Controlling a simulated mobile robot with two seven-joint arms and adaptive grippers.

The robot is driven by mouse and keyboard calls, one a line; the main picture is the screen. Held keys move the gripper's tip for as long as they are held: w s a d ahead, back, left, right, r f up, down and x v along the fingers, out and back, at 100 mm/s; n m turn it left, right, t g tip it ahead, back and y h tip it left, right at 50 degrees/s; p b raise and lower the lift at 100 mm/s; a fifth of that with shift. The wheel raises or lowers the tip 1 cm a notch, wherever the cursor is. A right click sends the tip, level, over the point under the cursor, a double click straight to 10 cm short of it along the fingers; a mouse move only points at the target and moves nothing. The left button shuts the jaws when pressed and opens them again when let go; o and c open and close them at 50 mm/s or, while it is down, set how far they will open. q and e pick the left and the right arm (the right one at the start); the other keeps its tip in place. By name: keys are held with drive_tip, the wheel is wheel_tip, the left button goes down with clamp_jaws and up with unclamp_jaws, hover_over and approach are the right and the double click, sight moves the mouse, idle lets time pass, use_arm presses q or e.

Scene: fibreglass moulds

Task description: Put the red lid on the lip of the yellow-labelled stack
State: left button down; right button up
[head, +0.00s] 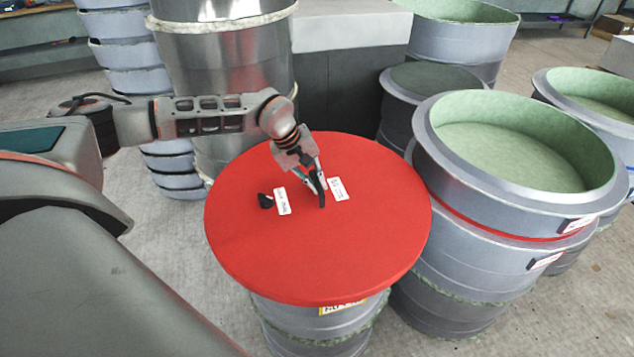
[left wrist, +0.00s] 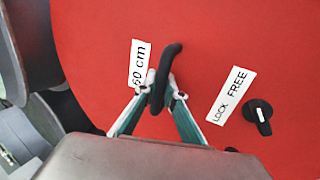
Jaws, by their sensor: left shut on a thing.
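The round red lid (head: 290,240) lies flat over a grey stack of moulds (head: 315,335), whose yellow label (head: 342,308) peeks out under the lid's front edge. I cannot tell whether the lid touches the lip, which it hides. My left gripper (head: 318,183) is shut on the lid's black handle (head: 321,195) near its middle. The left wrist view shows the fingers on the handle (left wrist: 165,75), beside a "60 cm" label (left wrist: 139,65). A black knob (left wrist: 258,115) sits by a "LOCK FREE" label (left wrist: 230,95). My right gripper is not in view.
A green-lined mould stack (head: 520,140) with red-marked labels stands close to the lid's right. Metal drums (head: 225,60) and a slimmer stack (head: 130,50) stand behind. A grey block (head: 350,70) is at the back. Bare floor (head: 165,240) shows on the left.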

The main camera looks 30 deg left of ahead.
use_arm(q)
drive_tip(key=shift+w, duration=0.1)
drive_tip(key=c, duration=2)
unclamp_jaws()
drive_tip(key=shift+c, duration=0.2)
drive_tip(key=shift+f, duration=0.1)
drive_tip(key=shift+s+f, duration=0.15)
drive_tip(key=shift+s, duration=0.05)
drive_tip(key=v, duration=1.2)
